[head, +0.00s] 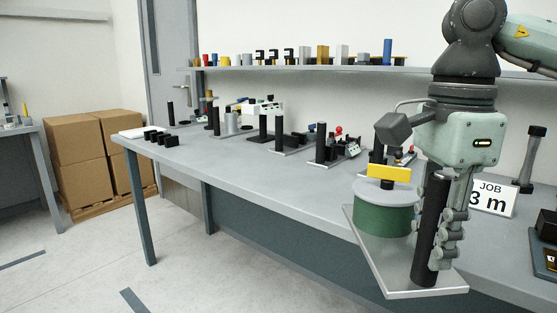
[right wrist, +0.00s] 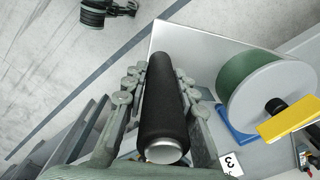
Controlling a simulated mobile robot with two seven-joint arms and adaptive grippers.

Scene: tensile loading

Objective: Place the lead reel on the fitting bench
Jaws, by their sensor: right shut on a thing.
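The lead reel is a green drum (head: 383,218) with a pale top disc and a yellow bar (head: 388,173) above it, on a light grey plate (head: 372,258). A black upright post (head: 427,240) stands on the same plate. My right gripper (head: 441,235) is shut around this post, with its fingers on both sides. The right wrist view shows the post (right wrist: 162,105) between the fingers, beside the green drum (right wrist: 238,75). The plate overlaps the front edge of the grey bench (head: 240,165); whether it touches is unclear.
Several black posts and small devices stand along the bench. A JOB card (head: 492,198) stands behind my right gripper. A shelf (head: 300,68) with small parts runs behind. Cardboard boxes (head: 85,160) are stacked at left. The bench's front middle is clear.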

